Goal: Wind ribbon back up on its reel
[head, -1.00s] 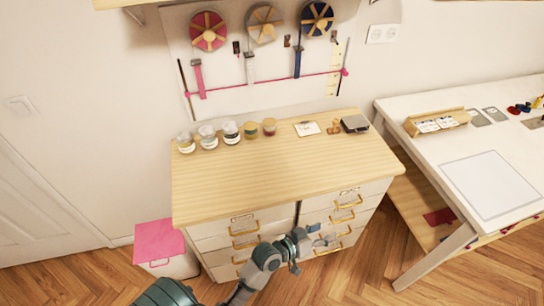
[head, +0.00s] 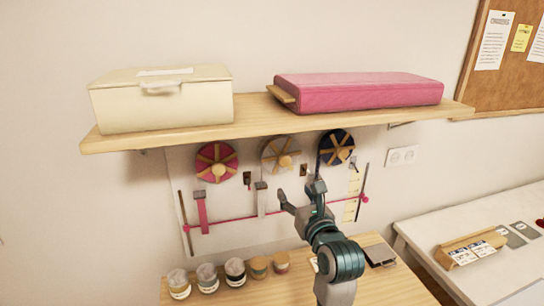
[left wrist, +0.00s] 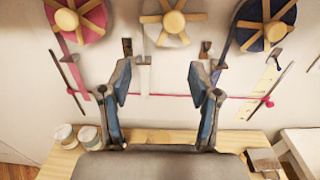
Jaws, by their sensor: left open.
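Three ribbon reels with wooden spokes hang on a pale wall panel: a pink reel (head: 217,161), a white-grey reel (head: 270,158) and a navy reel (head: 337,147). A pink ribbon (head: 201,213) and a white ribbon (head: 262,203) hang below their reels. The navy ribbon (left wrist: 228,48) hangs at the left of its reel in the left wrist view; in the head view my gripper partly hides it. My left gripper (head: 299,193) is open, raised before the panel. In the left wrist view its spread fingers (left wrist: 160,72) frame the area below the white-grey reel (left wrist: 171,24), with nothing between them.
A wooden shelf (head: 250,113) juts out above the reels, holding a cream box (head: 160,105) and a pink case (head: 360,92). Several jars (head: 207,278) stand on the cabinet top (head: 295,290) below. A pink line (head: 235,221) crosses the panel. A white table (head: 470,222) stands at right.

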